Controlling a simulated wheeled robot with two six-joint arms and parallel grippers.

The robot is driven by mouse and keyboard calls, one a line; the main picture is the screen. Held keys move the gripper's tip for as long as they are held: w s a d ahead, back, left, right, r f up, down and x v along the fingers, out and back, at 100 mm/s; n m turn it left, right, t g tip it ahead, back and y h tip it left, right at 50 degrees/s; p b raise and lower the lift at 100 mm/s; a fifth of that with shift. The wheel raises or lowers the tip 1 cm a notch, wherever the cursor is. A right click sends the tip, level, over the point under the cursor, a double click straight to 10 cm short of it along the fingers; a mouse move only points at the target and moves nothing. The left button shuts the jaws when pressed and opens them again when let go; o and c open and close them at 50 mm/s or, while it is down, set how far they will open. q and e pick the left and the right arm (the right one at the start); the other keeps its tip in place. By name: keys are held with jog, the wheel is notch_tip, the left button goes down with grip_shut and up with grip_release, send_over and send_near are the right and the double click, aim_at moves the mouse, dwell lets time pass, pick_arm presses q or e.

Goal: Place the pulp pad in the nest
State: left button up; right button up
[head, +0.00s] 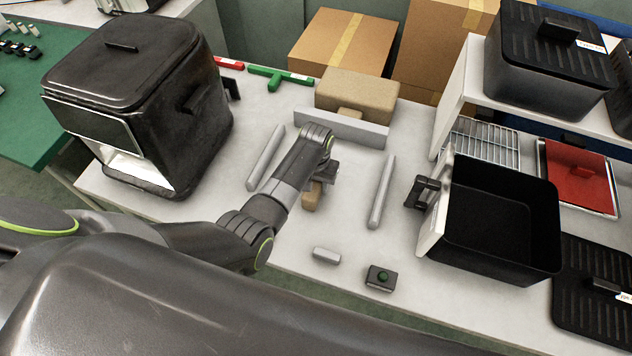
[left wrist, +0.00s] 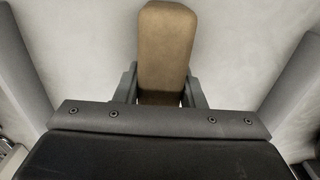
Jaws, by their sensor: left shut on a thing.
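The brown pulp pad (left wrist: 166,50) is a rounded block. In the left wrist view it sits between the fingers of my left gripper (left wrist: 160,90), which is shut on it. In the head view my left gripper (head: 318,178) is over the white table, and part of the pad (head: 312,196) shows below it; the rest is hidden. The likely nest is the space framed by a left grey rail (head: 266,158), a right grey rail (head: 381,192) and a grey back bar (head: 341,128). The gripper is between the two rails. I cannot tell whether the pad touches the table.
A tan block (head: 357,92) stands behind the back bar. A black fryer-like box (head: 140,90) is at left. An open black bin (head: 500,215) is at right. A small grey block (head: 326,255) and a green-button box (head: 381,278) lie in front.

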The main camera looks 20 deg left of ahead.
pick_arm(q)
jog(key=shift+f, duration=0.1)
jog(key=o, duration=0.5)
jog(key=shift+f, duration=0.1)
jog(key=o, duration=0.5)
jog(key=shift+r, duration=0.25)
notch_tip(320, 180, up, 12)
jog(key=shift+b, duration=0.3)
